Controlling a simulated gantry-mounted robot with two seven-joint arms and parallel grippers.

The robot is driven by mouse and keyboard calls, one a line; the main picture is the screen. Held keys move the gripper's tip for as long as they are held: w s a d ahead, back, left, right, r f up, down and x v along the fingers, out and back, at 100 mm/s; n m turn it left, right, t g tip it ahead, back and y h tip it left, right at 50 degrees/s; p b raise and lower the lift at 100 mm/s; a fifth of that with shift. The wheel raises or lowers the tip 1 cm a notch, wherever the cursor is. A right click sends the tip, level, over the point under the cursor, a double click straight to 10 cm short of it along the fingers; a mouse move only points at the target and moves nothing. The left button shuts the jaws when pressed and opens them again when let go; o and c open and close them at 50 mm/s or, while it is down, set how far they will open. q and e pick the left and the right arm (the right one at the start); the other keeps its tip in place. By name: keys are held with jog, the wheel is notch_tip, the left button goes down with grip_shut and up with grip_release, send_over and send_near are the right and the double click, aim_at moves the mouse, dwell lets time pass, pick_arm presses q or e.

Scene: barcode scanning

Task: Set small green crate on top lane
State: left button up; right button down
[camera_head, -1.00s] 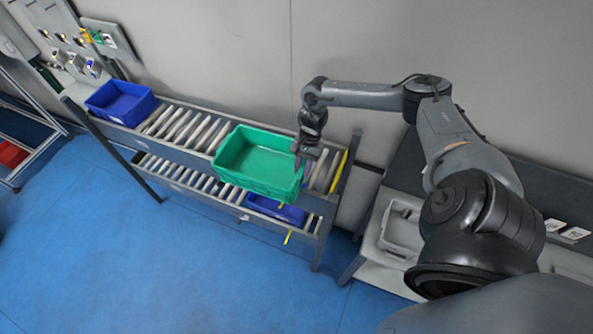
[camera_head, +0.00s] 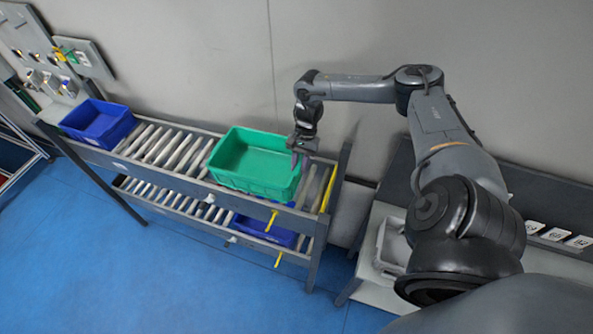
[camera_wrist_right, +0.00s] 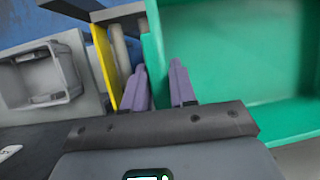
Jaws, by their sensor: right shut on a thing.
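The small green crate (camera_head: 258,160) is upright over the right part of the shelf's top roller lane (camera_head: 172,150). It looks level, and I cannot tell whether its base fully rests on the rollers. My right gripper (camera_head: 297,158) is shut on the crate's right wall. In the right wrist view the gripper (camera_wrist_right: 158,78) has one finger on each side of the green crate's wall (camera_wrist_right: 157,50). The crate is empty. My left gripper is not in view.
A blue crate (camera_head: 98,124) sits at the top lane's left end, with bare rollers between it and the green crate. Another blue crate (camera_head: 264,231) is on the lower lane below. A grey crate (camera_head: 393,246) stands on the bench to the right; it also shows in the right wrist view (camera_wrist_right: 40,75).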

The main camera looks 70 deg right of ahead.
jog(key=shift+d+f+b, duration=0.15)
jog(key=shift+d+b, duration=0.15)
jog(key=shift+d, duration=0.15)
jog(key=shift+d+f, duration=0.1)
jog(key=shift+d, duration=0.1)
jog(key=shift+f, duration=0.4)
jog(key=shift+a+f, duration=0.2)
jog(key=shift+f, duration=0.15)
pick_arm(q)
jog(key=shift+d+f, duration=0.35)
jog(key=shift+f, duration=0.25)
pick_arm(e)
jog(key=shift+w+f, duration=0.1)
jog(key=shift+f, duration=0.7)
